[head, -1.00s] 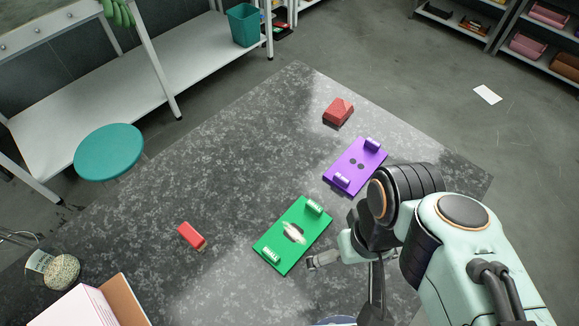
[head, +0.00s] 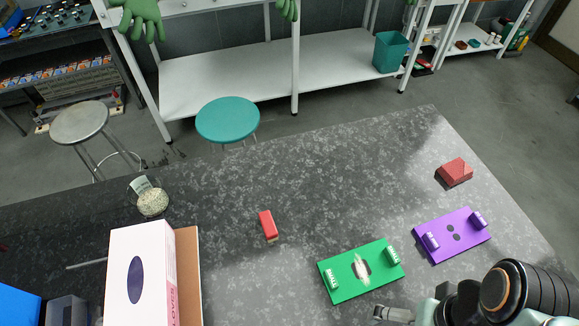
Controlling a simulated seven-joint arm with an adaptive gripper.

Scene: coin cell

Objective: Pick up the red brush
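A small red block-like object with a pale lower end (head: 268,225), which looks like the red brush, lies on the dark speckled table (head: 225,190) left of the green board. A second red object (head: 454,172), wider and blocky, lies at the far right of the table. My gripper (head: 383,313) shows only in part at the bottom edge, just below the green board and well right of the small red object. Its fingers are too cut off to tell whether they are open or shut.
A green board (head: 340,288) and a purple board (head: 440,255) with small cylinders lie on the right. A glove box (head: 128,275) and a jar of pale grains (head: 152,202) stand at left. The table between the jar and the boards is mostly clear.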

